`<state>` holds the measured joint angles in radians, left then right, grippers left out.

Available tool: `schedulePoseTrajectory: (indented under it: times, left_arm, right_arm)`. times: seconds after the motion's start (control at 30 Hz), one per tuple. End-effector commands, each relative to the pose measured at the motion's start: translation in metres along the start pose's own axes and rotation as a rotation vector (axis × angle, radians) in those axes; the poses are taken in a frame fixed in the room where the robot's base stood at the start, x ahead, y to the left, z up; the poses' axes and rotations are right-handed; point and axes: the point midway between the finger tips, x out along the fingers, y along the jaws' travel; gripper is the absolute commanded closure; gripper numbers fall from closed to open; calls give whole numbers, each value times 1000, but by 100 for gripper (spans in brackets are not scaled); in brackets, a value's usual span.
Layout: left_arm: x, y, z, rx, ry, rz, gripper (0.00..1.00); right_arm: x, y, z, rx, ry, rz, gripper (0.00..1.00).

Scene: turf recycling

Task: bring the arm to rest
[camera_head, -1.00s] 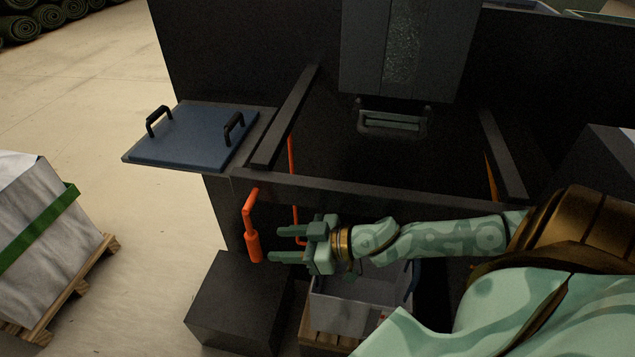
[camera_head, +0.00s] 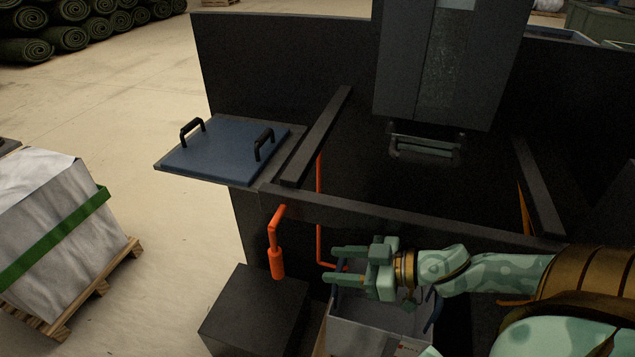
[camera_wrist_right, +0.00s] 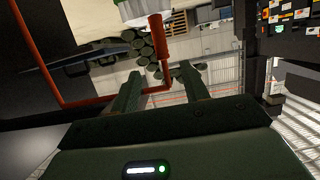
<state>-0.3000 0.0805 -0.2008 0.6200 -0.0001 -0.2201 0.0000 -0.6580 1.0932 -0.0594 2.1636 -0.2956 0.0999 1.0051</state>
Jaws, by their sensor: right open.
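My right gripper (camera_head: 331,264) is open and empty, its two fingers pointing left in the head view. An orange crank handle (camera_head: 277,262) hangs at the front edge of the dark machine, left of the fingertips, with a clear gap between. In the right wrist view, the open fingers (camera_wrist_right: 160,85) point up the picture, and the orange handle (camera_wrist_right: 155,35) shows beyond them. My right arm reaches in from the lower right. My left gripper is not in view.
A dark box (camera_head: 252,312) stands below the handle. A light bin (camera_head: 365,335) is under my gripper. A blue lid panel (camera_head: 222,148) with two black handles sits on the machine's left shelf. A wrapped pallet load (camera_head: 45,215) stands at left, with open floor between.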

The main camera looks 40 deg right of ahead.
Motion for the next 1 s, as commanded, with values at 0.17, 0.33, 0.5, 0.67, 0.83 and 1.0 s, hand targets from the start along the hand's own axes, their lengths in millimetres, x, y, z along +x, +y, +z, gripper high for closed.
schedulePoseTrajectory:
  times: [0.17, 0.33, 0.5, 0.67, 0.83, 1.0]
  left_arm:
    - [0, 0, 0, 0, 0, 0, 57]
    - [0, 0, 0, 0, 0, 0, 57]
    - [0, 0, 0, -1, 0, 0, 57]
    - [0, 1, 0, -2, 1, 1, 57]
    - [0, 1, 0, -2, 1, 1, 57]
    - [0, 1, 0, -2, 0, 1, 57]
  right_arm:
    - [0, 0, 0, 0, 0, 1, 55]
    - [2, 3, 2, -32, -1, 66, 55]
    - [5, 13, 12, -153, -69, 318, 55]
    - [-5, 17, 30, -278, -301, 577, 55]
    - [-23, 5, 48, -347, -595, 675, 55]
    - [-40, -18, 59, -383, -855, 647, 55]
